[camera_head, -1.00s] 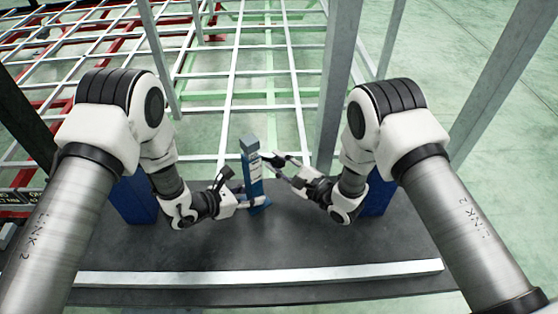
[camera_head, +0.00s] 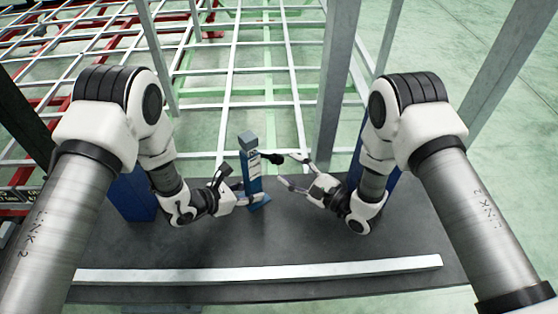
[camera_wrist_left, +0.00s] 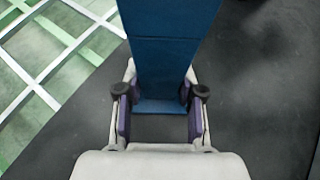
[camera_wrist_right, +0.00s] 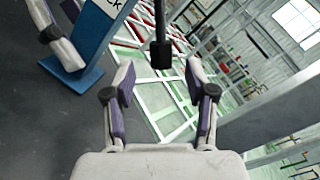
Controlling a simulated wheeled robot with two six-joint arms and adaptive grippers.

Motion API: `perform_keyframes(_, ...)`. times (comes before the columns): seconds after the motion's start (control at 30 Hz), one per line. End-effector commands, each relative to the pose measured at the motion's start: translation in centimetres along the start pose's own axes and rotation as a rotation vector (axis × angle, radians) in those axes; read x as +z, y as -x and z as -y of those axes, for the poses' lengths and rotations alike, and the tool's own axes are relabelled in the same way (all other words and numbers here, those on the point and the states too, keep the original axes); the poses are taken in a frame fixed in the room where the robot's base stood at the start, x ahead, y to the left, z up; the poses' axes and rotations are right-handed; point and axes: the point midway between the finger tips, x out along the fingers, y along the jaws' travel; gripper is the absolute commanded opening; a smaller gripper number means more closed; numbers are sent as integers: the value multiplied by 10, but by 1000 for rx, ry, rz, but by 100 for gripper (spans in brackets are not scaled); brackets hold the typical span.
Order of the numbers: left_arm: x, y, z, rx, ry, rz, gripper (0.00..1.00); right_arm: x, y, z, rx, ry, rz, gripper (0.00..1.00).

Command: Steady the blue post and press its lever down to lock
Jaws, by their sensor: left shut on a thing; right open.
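The blue post (camera_head: 250,168) stands upright on its flat base on the dark deck, with a white label on its side. Its black-knobbed lever (camera_head: 274,158) sticks out to the right near the top. The lever also shows in the right wrist view (camera_wrist_right: 161,52), ahead of the fingers. My left gripper (camera_head: 245,194) is shut on the post low down, a finger on each side in the left wrist view (camera_wrist_left: 160,100). My right gripper (camera_head: 291,170) is open and empty, just right of the knob and apart from it. The post's top is out of the left wrist view.
A pale bar (camera_head: 260,273) runs along the deck's (camera_head: 320,246) front edge. A grey upright (camera_head: 328,90) rises behind my right gripper. Blue blocks (camera_head: 133,196) stand at both sides. Open white lattice lies beyond the deck.

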Motion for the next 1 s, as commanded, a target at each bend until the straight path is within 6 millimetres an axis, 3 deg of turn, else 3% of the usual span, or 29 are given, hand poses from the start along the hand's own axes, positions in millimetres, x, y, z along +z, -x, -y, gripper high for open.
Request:
perform_keyframes(0.1,0,0,0,0,0,0,18,-1,32,0,-2,-5,-5,56)
perform_keyframes(0.3,0,0,0,0,0,0,18,0,63,0,-1,-3,-2,56)
perform_keyframes(0.67,0,0,0,0,0,-1,18,0,67,-1,1,-1,1,56)
perform_keyframes(0.7,0,0,0,0,0,-1,41,0,67,-1,1,-1,1,56)
perform_keyframes(0.8,0,0,0,0,0,-1,75,0,67,-1,1,-1,1,56)
perform_keyframes(1.0,0,0,0,0,0,-1,75,0,67,-1,1,-1,1,56)
